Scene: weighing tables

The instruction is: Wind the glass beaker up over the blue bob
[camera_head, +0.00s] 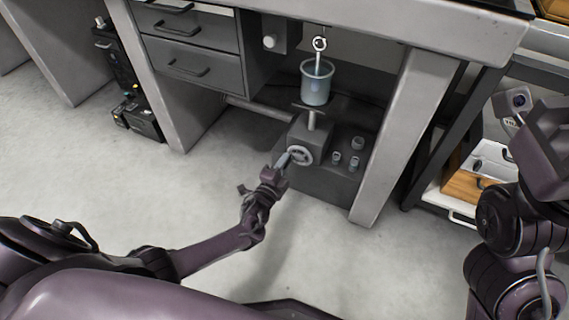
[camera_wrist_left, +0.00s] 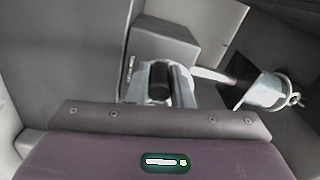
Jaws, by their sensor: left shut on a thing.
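The glass beaker (camera_head: 317,86), bluish and upright, stands on the small platform of a lifting stand (camera_head: 311,132) under the table. A ring (camera_head: 320,44) hangs above it, with a thin stem reaching down into the beaker. I cannot make out the blue bob apart from the bluish contents. The stand has a round handwheel (camera_head: 301,155) on its front. My left gripper (camera_head: 285,160) is shut at this wheel, apparently on its handle. In the left wrist view the gripper fingers (camera_wrist_left: 160,84) are in front of the stand's box, with the beaker (camera_wrist_left: 262,92) to the right.
Several small weights or jars (camera_head: 355,160) stand right of the wheel. Drawers (camera_head: 190,45) hang at upper left, and a table leg (camera_head: 405,130) stands right. A wooden tray (camera_head: 468,188) is on a shelf at far right. The floor before the stand is free.

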